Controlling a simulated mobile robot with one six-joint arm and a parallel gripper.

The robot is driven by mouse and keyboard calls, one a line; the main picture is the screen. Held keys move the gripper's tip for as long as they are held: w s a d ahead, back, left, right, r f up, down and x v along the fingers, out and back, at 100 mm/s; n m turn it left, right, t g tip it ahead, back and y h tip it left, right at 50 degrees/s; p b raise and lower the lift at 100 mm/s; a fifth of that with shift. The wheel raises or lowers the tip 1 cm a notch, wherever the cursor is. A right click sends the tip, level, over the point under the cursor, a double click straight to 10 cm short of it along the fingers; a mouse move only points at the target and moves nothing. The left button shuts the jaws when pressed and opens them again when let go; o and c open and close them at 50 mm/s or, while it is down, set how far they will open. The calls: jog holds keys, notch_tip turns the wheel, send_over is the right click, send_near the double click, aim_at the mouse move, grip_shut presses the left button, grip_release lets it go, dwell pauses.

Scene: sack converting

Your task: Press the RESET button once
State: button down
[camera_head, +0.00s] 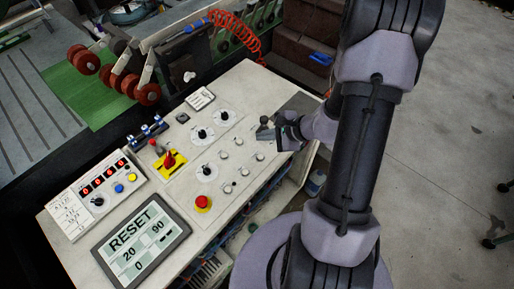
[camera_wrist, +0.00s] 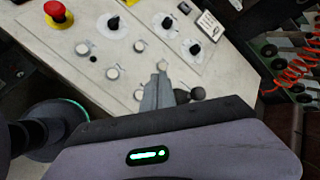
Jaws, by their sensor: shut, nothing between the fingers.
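A tilted display (camera_head: 142,243) at the front left of the pale console shows the word RESET above the numbers 20, 90 and 0. No readable RESET label shows on any button. Several small pale round buttons (camera_head: 239,142) sit on the console; they also show in the wrist view (camera_wrist: 112,72). My gripper (camera_head: 270,133) is shut and empty at the console's right side. In the wrist view its fingertips (camera_wrist: 161,70) overlap a pale round button; contact cannot be told.
A black-knobbed lever (camera_wrist: 197,93) stands beside my fingers. A red mushroom button (camera_head: 203,202) on a yellow base, black dials (camera_head: 202,134) and a red rotary switch (camera_head: 169,160) are on the console. Red-ended rollers (camera_head: 88,62) lie behind. Open floor is at right.

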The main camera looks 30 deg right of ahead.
jog(key=shift+s, duration=0.1)
jog(key=b, duration=0.6)
send_over(263, 158)
notch_tip(263, 158, down, 8)
jog(key=shift+r, duration=0.1)
jog(key=shift+f+b, duration=0.5)
jog(key=shift+f, duration=0.15)
dwell(1.2)
jog(key=shift+f+b, duration=0.3)
jog(key=shift+b, duration=0.5)
jog(key=shift+f+b, duration=0.4)
jog(key=shift+b, duration=0.15)
dwell(0.3)
jog(key=shift+r, duration=0.15)
jog(key=shift+r+p, duration=0.4)
jog(key=shift+r, duration=0.3)
